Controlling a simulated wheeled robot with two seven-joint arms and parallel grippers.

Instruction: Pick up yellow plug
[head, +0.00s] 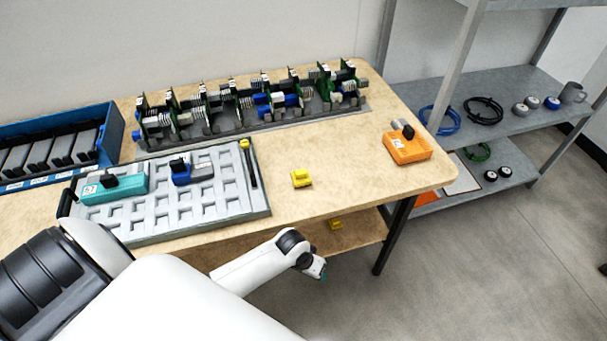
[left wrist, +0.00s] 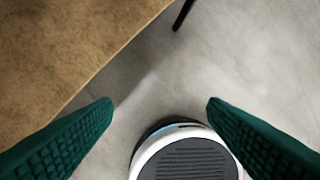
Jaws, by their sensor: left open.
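The yellow plug (head: 301,179) lies on the wooden table (head: 340,160), right of the grey tray, with clear tabletop around it. A second yellow piece (head: 335,223) sits on the lower shelf under the table. My left gripper (head: 319,270) hangs in front of the table's front edge, below and apart from the yellow plug. In the left wrist view its two green fingers (left wrist: 160,103) are spread wide with nothing between them. That view shows floor and the table's edge, with no plug in sight. My right gripper is out of view.
A grey tray (head: 225,205) holds a teal box (head: 115,187), a blue-grey part (head: 192,173) and a yellow-handled tool (head: 248,163). Circuit modules (head: 250,105) stand behind. An orange box (head: 407,146) is at right; a blue bin (head: 113,135) at left. A metal shelf (head: 505,90) stands beyond.

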